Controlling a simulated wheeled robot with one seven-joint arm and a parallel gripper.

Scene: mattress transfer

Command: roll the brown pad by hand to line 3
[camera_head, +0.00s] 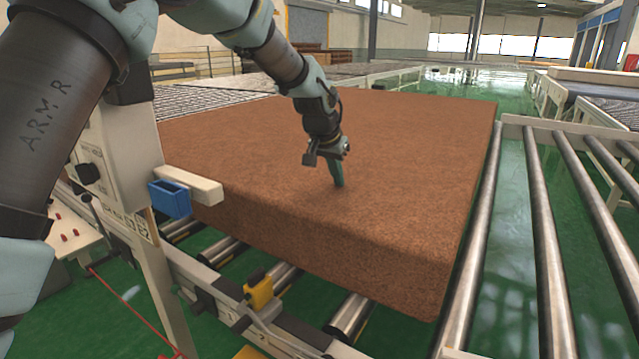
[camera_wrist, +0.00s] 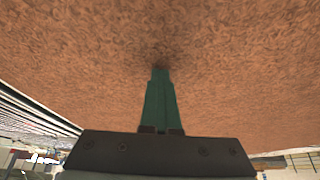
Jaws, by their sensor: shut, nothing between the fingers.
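The brown pad (camera_head: 400,160) is a thick, flat block lying on rollers in the middle of the head view. Its brown top (camera_wrist: 240,70) fills most of the wrist view. My gripper (camera_head: 338,184) points down at the pad's top, near its front half, with its green fingers together and nothing between them. In the wrist view the fingertips (camera_wrist: 160,72) meet the brown surface or sit very close to it, with a dark shadow around them. I cannot tell how hard they press. No line number can be read in view.
A roller conveyor (camera_head: 545,230) with long steel rollers runs along the pad's right side. A yellow part (camera_head: 259,292) is on the frame below. More roller lines lie behind.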

